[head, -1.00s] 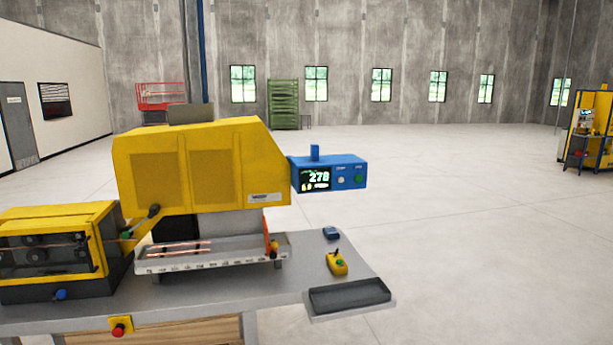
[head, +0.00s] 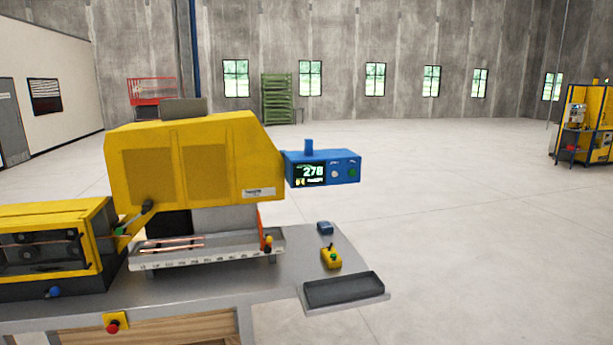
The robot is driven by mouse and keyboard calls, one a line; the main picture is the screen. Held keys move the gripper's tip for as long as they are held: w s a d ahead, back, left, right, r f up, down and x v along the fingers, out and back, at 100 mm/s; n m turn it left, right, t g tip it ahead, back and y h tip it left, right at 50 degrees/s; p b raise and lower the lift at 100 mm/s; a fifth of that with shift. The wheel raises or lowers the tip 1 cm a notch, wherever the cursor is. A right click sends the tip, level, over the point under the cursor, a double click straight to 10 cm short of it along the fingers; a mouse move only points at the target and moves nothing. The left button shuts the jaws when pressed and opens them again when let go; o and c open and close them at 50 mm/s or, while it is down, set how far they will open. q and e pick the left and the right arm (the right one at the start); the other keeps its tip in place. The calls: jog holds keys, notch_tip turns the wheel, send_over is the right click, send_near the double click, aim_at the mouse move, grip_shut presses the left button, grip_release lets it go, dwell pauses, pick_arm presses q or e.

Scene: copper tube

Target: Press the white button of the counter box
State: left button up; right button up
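The blue counter box (head: 346,169) is fixed to the right end of the yellow machine, above the workbench. Its lit display (head: 311,173) reads 278. The white button (head: 335,173) is on its front face, right of the display, with a green button (head: 350,173) to the right of it. Neither of my grippers is in view.
The yellow machine (head: 185,165) stands on the grey workbench (head: 200,293). A black tray (head: 343,289), a small yellow control (head: 331,258) and a small blue object (head: 325,228) are at the bench's right end. A red button (head: 113,327) is on its front.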

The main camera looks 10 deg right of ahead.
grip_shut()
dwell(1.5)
